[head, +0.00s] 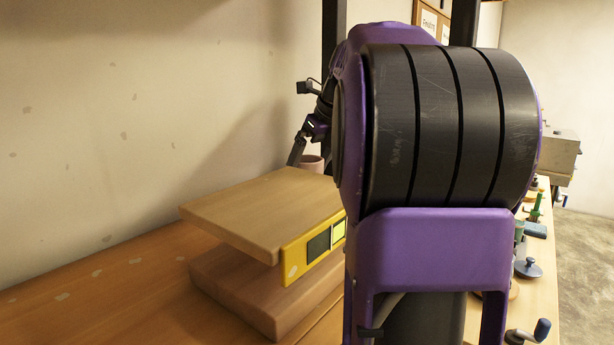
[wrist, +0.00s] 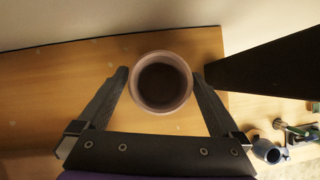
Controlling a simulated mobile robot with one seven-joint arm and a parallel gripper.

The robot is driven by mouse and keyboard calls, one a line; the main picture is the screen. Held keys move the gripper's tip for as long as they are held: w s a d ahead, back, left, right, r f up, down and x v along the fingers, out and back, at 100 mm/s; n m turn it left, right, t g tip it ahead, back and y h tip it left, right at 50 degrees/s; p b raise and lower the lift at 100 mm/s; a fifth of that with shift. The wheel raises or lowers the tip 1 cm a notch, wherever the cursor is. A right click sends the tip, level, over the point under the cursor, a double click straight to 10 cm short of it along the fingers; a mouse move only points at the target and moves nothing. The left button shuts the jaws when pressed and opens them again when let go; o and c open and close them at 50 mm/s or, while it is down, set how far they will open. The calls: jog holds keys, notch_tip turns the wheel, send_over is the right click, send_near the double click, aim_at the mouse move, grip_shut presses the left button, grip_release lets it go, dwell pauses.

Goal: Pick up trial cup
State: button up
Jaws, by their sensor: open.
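The trial cup (wrist: 161,107) is a round pinkish cup with a dark inside, seen from above in the wrist view. In the head view a small part of a pinkish cup (head: 311,163) shows behind the wooden block, mostly hidden by my arm. My gripper (wrist: 161,85) is open, with one finger on each side of the cup. The fingertips lie beside its rim; I cannot tell whether they touch it. In the head view my gripper (head: 297,160) is partly visible just left of the cup.
A stacked wooden block with a yellow-framed panel (head: 312,248) stands on the wooden bench (head: 90,290). A dark upright board (wrist: 275,66) stands right of my gripper. Small tools and a blue-grey mug-like item (wrist: 266,151) lie at the right. The wall is close behind.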

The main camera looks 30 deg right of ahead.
jog(key=shift+w+f, duration=0.1)
jog(key=shift+f, duration=0.1)
jog(key=c, duration=1.3)
jog(key=shift+o, duration=0.2)
jog(key=shift+r, duration=0.1)
